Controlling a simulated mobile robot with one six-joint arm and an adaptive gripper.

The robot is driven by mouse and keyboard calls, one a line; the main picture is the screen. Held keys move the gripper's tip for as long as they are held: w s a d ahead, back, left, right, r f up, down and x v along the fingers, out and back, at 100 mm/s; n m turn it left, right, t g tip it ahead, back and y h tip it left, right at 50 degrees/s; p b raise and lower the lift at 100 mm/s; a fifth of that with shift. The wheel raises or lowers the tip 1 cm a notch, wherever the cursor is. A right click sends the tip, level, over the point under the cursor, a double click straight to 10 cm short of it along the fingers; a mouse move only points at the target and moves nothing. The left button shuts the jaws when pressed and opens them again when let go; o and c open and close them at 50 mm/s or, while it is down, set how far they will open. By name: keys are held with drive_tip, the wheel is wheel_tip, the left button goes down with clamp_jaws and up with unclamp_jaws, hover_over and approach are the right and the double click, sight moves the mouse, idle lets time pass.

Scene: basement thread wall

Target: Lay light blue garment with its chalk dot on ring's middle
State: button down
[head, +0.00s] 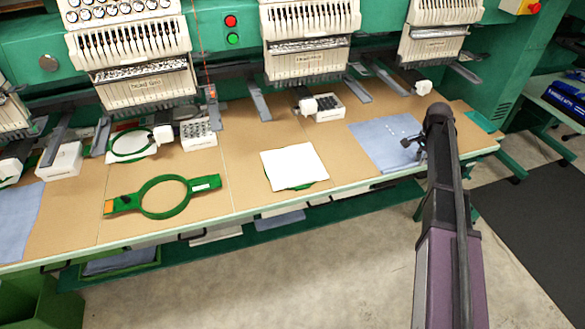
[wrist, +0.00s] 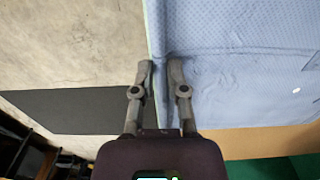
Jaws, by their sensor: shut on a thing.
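The light blue garment (head: 375,143) lies flat at the right end of the tan table, by its front edge. It fills the upper right of the wrist view (wrist: 235,60), where a small white dot (wrist: 296,90) shows on it. My gripper (head: 415,150) is at the garment's right side. In the wrist view my gripper (wrist: 161,75) has one finger on each side of the garment's edge, shut on it. A green ring (head: 143,203) with two side arms lies flat on the table at left, its middle empty.
A white sheet (head: 293,165) lies over another green hoop between ring and garment. Embroidery heads (head: 130,45) overhang the table's back, with small white trays (head: 198,133) below. Another blue cloth (head: 18,215) lies at far left. Bare table shows around the ring.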

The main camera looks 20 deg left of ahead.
drive_tip(key=shift+r+p, duration=2.35)
drive_tip(key=shift+r, duration=0.15)
drive_tip(key=shift+d, duration=0.1)
